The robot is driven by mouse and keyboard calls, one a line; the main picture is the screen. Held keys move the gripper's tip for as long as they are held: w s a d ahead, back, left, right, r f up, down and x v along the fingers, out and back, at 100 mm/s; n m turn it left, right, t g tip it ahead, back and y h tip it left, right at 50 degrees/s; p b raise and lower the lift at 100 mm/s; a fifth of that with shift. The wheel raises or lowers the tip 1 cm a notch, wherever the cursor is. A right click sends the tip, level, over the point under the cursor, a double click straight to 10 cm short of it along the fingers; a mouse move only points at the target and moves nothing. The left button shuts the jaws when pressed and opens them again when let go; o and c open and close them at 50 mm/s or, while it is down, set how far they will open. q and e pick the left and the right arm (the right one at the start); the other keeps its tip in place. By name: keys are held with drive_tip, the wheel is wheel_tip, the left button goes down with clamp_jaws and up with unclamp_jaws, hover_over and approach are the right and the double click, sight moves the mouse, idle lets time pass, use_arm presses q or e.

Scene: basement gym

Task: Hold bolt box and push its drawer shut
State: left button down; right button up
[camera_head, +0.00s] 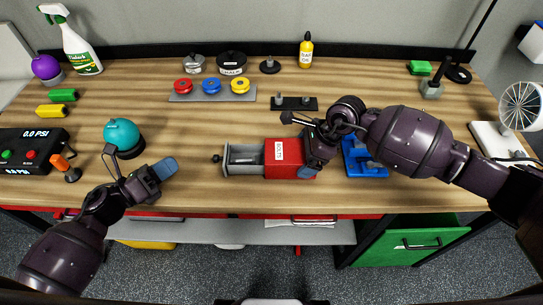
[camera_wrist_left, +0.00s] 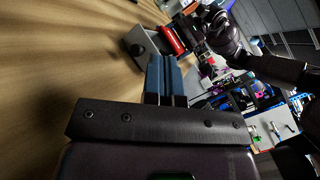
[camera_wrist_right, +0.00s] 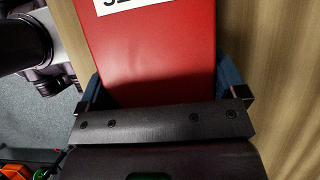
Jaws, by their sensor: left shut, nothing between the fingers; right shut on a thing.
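The red bolt box (camera_head: 284,152) lies on the wooden workbench near its front edge. Its grey drawer (camera_head: 243,158) sticks out to the left, with a dark knob (camera_head: 216,158) at its end. My right gripper (camera_head: 308,160) is shut on the right part of the box. In the right wrist view the red box (camera_wrist_right: 150,50) sits between the two blue fingers (camera_wrist_right: 160,85). My left gripper (camera_head: 168,168) is shut and empty, to the left of the drawer and apart from it. In the left wrist view its blue fingers (camera_wrist_left: 165,78) are together, with the grey drawer (camera_wrist_left: 143,44) beyond.
A blue object (camera_head: 362,160) lies right of the box under my right arm. Colored spools on a grey rack (camera_head: 212,95) stand behind. The bench between left gripper and drawer is clear.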

sight(251, 158)
use_arm(q)
drive_tip(key=w+m+g, duration=0.1)
drive_tip(key=m+g, duration=0.1)
drive_tip(key=m, duration=0.1)
drive_tip(key=w+d+m+g, duration=0.1)
drive_tip(key=m+g, duration=0.1)
drive_tip(key=m, duration=0.1)
drive_tip(key=w+m+g, duration=0.1)
drive_tip(key=m+g, duration=0.1)
drive_tip(key=m, duration=0.1)
drive_tip(key=shift+w+d+r+g+h, duration=0.1)
drive_tip(key=shift+d+r+g+h, duration=0.05)
drive_tip(key=shift+g+h, duration=0.25)
drive_tip(key=m+g, duration=0.1)
drive_tip(key=w+m+g+y, duration=0.1)
drive_tip(key=m, duration=0.1)
drive_tip(key=w+a+m+g+y, duration=0.1)
drive_tip(key=m, duration=0.1)
drive_tip(key=shift+a+g, duration=0.1)
drive_tip(key=shift+g, duration=0.3)
drive_tip(key=shift+w+a+f+m+g+y, duration=0.2)
drive_tip(key=shift+w+a+m+g+y, duration=0.15)
drive_tip(key=shift+a+m+g+y, duration=0.25)
drive_tip(key=shift+x, duration=3.35)
drive_tip(key=shift+d+f, duration=0.1)
drive_tip(key=shift+f, duration=0.15)
drive_tip(key=shift+d, duration=0.15)
drive_tip(key=shift+w+d, duration=0.1)
drive_tip(key=shift+d, duration=5.25)
